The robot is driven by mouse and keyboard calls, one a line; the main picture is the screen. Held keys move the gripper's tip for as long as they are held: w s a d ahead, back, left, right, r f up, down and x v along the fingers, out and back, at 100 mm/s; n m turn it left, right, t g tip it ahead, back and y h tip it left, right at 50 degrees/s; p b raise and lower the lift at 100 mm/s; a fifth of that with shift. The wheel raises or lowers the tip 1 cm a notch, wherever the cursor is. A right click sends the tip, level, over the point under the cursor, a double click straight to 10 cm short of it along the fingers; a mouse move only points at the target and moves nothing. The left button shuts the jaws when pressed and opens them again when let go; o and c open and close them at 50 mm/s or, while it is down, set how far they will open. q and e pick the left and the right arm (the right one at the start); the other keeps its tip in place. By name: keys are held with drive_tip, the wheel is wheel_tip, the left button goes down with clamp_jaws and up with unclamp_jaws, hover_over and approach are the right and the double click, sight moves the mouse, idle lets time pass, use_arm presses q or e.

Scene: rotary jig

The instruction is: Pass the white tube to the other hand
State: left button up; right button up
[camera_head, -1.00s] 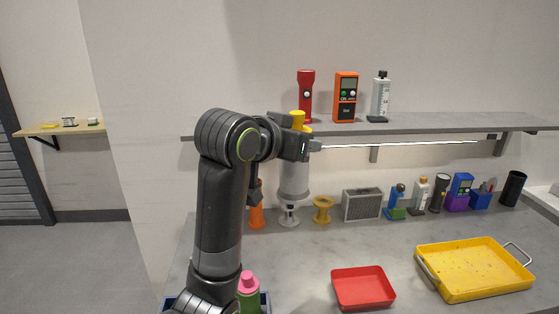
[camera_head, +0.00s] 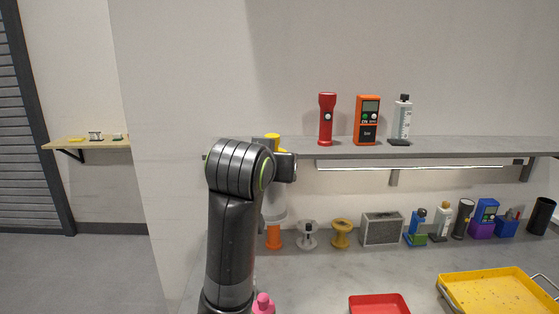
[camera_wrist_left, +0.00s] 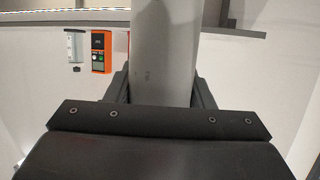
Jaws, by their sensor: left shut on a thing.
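The white tube (camera_head: 271,203) is upright in the head view, in front of the wall shelf, with a yellow end (camera_head: 272,138) on top. My left arm partly covers its middle and left side. In the left wrist view the tube (camera_wrist_left: 165,55) runs up between the two dark fingers of my left gripper (camera_wrist_left: 162,92), which is shut on it. In the head view the fingers are hidden behind my arm. My right gripper is in neither view.
The shelf (camera_head: 440,147) holds a red flashlight (camera_head: 327,119), an orange meter (camera_head: 367,119) and a white bottle (camera_head: 401,120). A red tray (camera_head: 379,305) and yellow tray (camera_head: 500,295) lie in front.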

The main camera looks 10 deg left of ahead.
use_arm(q)
drive_tip(key=s+d+f+m+g+h, duration=0.4)
drive_tip(key=s+f+m+g+h, duration=0.2)
drive_tip(key=f, duration=0.6)
drive_tip(key=s+d+f+m+g+h, duration=0.4)
drive_tip(key=s+f+m+g+h, duration=0.2)
drive_tip(key=f, duration=0.7)
drive_tip(key=s+m+h, duration=0.2)
drive_tip(key=s+m, duration=0.2)
drive_tip(key=shift+s+f+m+g, duration=0.15)
drive_tip(key=shift+s+m+g, duration=0.15)
drive_tip(key=shift+m, duration=0.1)
drive_tip(key=s+a+f+n+t+y, duration=0.2)
drive_tip(key=a+n+t, duration=0.4)
drive_tip(key=a, duration=0.8)
drive_tip(key=shift+s+a+t+y, duration=0.3)
drive_tip(key=shift+s+a+t, duration=0.1)
drive_tip(key=shift+s, duration=0.1)
drive_tip(key=shift+d, duration=0.1)
